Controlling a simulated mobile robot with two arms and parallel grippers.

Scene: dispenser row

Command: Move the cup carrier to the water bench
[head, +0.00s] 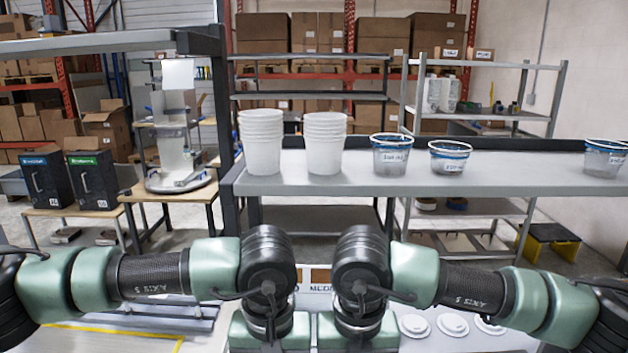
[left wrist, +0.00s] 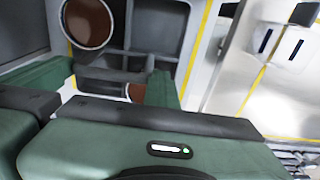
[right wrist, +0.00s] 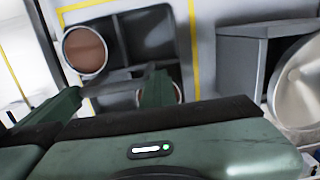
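The cup carrier shows in part as a dark grey tray with square compartments in the left wrist view (left wrist: 158,28) and the right wrist view (right wrist: 150,30). A cup with brown contents (left wrist: 88,22) sits in one compartment, and a second brown cup (left wrist: 135,92) is mostly hidden by my gripper. My left gripper (left wrist: 115,72) is over the carrier with its green fingers apart. My right gripper (right wrist: 115,85) is likewise over compartments with its fingers apart. In the head view my arms hide most of the carrier. I cannot tell which bench is the water bench.
A grey bench (head: 450,180) ahead holds two stacks of white cups (head: 261,145) and several blue-rimmed tubs (head: 391,157). White lids (head: 452,325) lie at the front right. Yellow tape (left wrist: 195,55) marks the surface beside the carrier. A dispenser stand (head: 178,150) is on a small table at left.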

